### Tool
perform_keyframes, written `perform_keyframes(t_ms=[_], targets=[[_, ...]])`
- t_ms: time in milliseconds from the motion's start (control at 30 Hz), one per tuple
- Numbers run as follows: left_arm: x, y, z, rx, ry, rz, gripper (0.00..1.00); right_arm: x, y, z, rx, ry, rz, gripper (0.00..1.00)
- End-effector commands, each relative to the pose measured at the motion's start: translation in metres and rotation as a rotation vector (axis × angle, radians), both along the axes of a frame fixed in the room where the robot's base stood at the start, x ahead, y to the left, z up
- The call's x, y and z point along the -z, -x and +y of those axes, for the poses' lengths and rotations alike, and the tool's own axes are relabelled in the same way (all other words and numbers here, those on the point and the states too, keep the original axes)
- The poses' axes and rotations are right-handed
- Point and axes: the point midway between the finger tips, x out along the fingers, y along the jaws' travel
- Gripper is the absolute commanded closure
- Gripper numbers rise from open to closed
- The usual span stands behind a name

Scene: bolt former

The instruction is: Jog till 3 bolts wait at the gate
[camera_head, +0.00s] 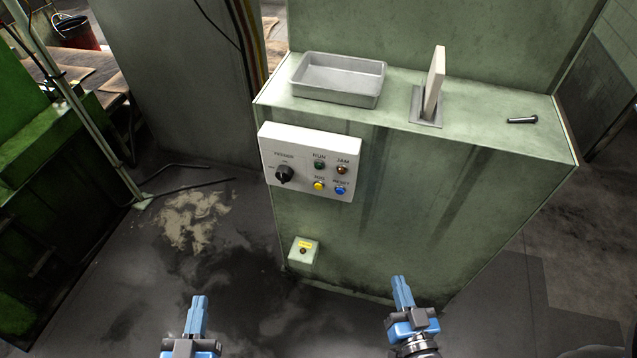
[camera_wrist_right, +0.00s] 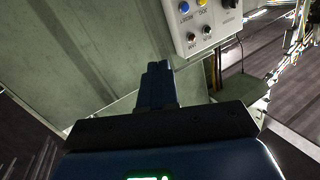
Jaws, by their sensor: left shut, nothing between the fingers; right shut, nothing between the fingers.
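A white control panel (camera_head: 311,163) is on the front of the green cabinet. One dark bolt (camera_head: 521,120) lies on the cabinet top at the right. An upright pale plate (camera_head: 434,85), perhaps the gate, stands left of it. My left gripper (camera_head: 199,302) is shut and empty, below left of the panel. My right gripper (camera_head: 401,282) is shut and empty, below right of it. The panel also shows in the right wrist view (camera_wrist_right: 197,28).
An empty-looking grey tray (camera_head: 338,97) sits on the cabinet top (camera_head: 480,108). A small box with a dark button (camera_head: 303,252) is low on the cabinet front. Green machinery (camera_head: 50,170) stands at the left. The floor between is open, with a pale stain.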

Motion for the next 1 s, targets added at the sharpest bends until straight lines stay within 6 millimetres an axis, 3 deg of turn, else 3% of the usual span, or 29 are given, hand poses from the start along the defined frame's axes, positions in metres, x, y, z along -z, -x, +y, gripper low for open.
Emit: perform_keyframes(t_ms=[33, 300, 500, 700, 1000], targets=[[-0.014, 0.0, 0.0, 0.0, 0.0, 0.0, 1.0, -0.001, -0.019, 0.012, -0.034, -0.037, 0.006, 1.0], [-0.051, 0.0, 0.0, 0.0, 0.0, 0.0, 1.0, 0.022, -0.107, 0.096, -0.19, -0.261, 0.106, 1.0], [-0.068, 0.0, 0.0, 0.0, 0.0, 0.0, 1.0, 0.023, -0.15, 0.158, -0.271, -0.375, 0.18, 1.0], [-0.074, 0.0, 0.0, 0.0, 0.0, 0.0, 1.0, 0.021, -0.168, 0.191, -0.307, -0.43, 0.222, 1.0], [-0.074, 0.0, 0.0, 0.0, 0.0, 0.0, 1.0, 0.022, -0.17, 0.196, -0.313, -0.44, 0.229, 1.0]])
